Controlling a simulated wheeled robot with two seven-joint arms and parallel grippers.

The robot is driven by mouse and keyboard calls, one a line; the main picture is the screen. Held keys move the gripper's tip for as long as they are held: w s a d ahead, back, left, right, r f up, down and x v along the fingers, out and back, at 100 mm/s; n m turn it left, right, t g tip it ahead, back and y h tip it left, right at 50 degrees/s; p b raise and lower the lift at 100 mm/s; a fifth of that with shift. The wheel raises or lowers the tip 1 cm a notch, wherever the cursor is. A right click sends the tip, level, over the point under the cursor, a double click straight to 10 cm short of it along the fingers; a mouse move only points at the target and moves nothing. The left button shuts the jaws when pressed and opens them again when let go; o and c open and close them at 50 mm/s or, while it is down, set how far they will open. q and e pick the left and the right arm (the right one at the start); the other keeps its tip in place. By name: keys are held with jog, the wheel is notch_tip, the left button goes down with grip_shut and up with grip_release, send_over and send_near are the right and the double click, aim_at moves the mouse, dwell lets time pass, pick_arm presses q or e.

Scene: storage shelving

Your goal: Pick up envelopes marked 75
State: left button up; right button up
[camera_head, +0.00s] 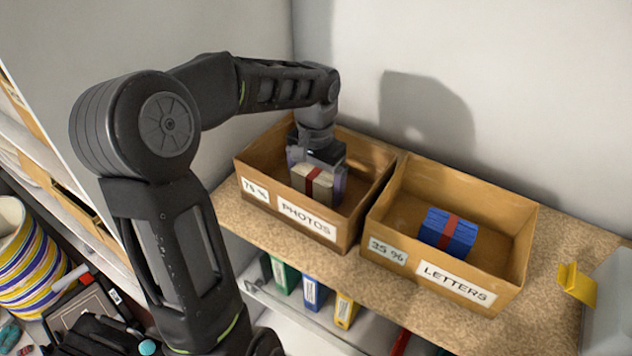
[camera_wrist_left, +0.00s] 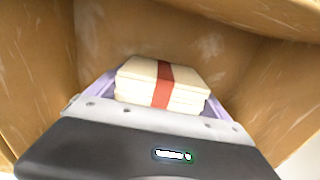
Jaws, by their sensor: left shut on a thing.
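A bundle of cream envelopes (camera_head: 314,186) with a red band is inside the left cardboard box (camera_head: 263,206), which is labelled "PHOTOS" and "75 %". My left gripper (camera_head: 318,180) reaches down into this box and is shut on the bundle. In the left wrist view the cream bundle (camera_wrist_left: 160,84) sits between the purple fingers of the gripper (camera_wrist_left: 158,92), with the box walls around it. Whether the bundle touches the box floor is hard to tell. My right gripper is not in view.
A second box (camera_head: 515,232), labelled "LETTERS" and "35 %", stands to the right and holds a blue bundle (camera_head: 447,232) with a red band. Both boxes stand on a speckled shelf (camera_head: 560,265) against a wall. Binders (camera_head: 313,292) stand below. A striped basket (camera_head: 25,260) is at lower left.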

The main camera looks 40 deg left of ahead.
aim_at(316, 171)
pick_arm(q)
jog(key=shift+c, duration=0.6)
jog(key=shift+r, duration=0.1)
notch_tip(316, 171, up, 10)
jog(key=p, duration=0.7)
jog(key=shift+p, duration=0.35)
